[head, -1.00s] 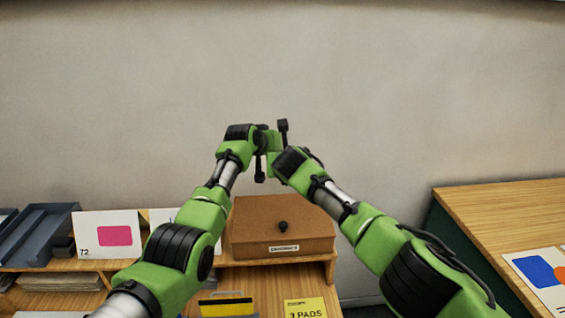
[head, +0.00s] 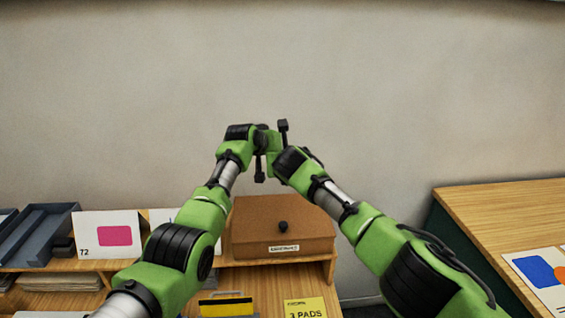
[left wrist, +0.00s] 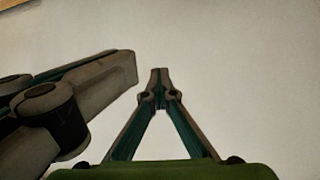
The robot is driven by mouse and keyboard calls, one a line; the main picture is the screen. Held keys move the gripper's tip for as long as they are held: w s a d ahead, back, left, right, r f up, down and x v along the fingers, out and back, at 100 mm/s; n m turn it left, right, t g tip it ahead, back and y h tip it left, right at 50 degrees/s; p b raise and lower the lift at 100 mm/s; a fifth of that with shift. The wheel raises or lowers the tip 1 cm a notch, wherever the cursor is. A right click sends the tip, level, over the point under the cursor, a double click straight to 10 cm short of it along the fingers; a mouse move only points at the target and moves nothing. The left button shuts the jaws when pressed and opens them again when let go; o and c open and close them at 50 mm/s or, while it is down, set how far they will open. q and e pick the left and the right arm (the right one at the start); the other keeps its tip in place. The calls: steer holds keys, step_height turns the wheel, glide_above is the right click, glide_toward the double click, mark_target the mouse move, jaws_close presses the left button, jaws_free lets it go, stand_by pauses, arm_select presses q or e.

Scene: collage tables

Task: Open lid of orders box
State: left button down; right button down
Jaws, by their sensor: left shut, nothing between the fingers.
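The orders box (head: 255,245) is a brown box on the wooden desk in the head view. Its lid (head: 262,212) is down, with a dark round knob (head: 283,227) near the front and a small white label on the front face. Both my arms reach up and meet above and behind the box, apart from it. In the left wrist view my left gripper (left wrist: 160,72) is shut with its fingertips together, empty, against the plain wall. The right gripper's fingers cannot be made out where the arms overlap in the head view.
A card with a pink shape (head: 115,236) and a grey tray (head: 38,235) stand left of the box. A yellow pad pack (head: 306,307) lies in front. Another wooden table (head: 500,210) is at the right. In the left wrist view, a grey and dark part of mine is close to the fingers.

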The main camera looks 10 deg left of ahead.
arm_select(q)
steer(key=c, duration=1.9)
jaws_free()
